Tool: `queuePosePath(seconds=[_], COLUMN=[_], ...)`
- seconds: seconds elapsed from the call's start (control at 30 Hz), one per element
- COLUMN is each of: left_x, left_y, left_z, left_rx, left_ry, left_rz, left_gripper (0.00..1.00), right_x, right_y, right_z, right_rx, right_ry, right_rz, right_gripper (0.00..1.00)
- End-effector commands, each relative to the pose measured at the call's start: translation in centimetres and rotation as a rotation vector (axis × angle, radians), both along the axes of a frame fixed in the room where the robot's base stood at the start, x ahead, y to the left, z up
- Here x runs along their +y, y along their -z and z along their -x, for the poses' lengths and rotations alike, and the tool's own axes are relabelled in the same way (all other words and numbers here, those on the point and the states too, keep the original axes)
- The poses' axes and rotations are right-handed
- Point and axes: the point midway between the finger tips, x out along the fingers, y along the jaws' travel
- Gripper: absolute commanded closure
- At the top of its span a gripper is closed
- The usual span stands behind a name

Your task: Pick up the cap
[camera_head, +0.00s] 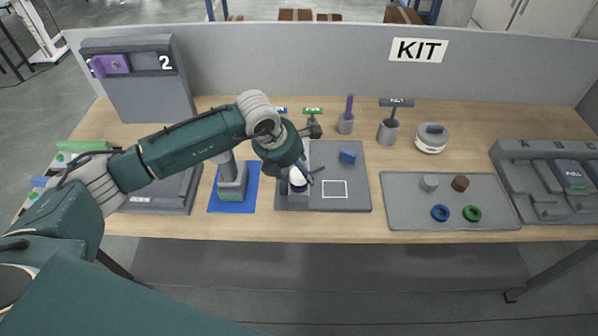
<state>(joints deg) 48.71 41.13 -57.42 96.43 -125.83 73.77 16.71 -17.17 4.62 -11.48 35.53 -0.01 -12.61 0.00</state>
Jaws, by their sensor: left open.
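My left arm reaches in from the left, and its gripper (304,182) points down over the grey work board (352,205). The gripper is open. A small round thing with a white top and dark purple side (298,184) sits at the gripper, at the left part of the board. It may be the cap, but the gripper and wrist partly hide it. I cannot tell whether the fingers touch it. My right gripper does not show.
A blue block (348,156) lies on the board's back part. A grey tray (400,213) with rings and small cylinders is to the right. Behind stand tool holders (388,132) and a round white-and-grey thing (431,140). A grey stand on a blue mat (226,206) is left.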

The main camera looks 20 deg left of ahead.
Motion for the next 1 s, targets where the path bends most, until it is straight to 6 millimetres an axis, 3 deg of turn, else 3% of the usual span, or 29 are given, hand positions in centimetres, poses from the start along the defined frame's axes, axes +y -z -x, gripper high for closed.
queuePosePath(seconds=[0.1, 0.33, 0.77, 1.0], left_x=[0.0, 0.0, -0.2, -0.2], left_y=[0.0, 0.0, -0.5, -2.9], left_z=[0.0, 0.0, -0.2, -0.3], left_rx=[0.0, 0.0, -0.007, -0.012], left_ry=[0.0, 0.0, 0.003, 0.004], left_rz=[0.0, 0.001, 0.005, 0.006], left_gripper=[0.42, 0.86, 0.87, 0.87], right_x=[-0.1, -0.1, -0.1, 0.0], right_y=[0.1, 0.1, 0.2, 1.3], right_z=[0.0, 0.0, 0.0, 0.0], right_rx=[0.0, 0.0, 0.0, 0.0], right_ry=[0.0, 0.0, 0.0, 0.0], right_rz=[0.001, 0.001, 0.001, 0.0], right_gripper=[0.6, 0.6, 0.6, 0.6])
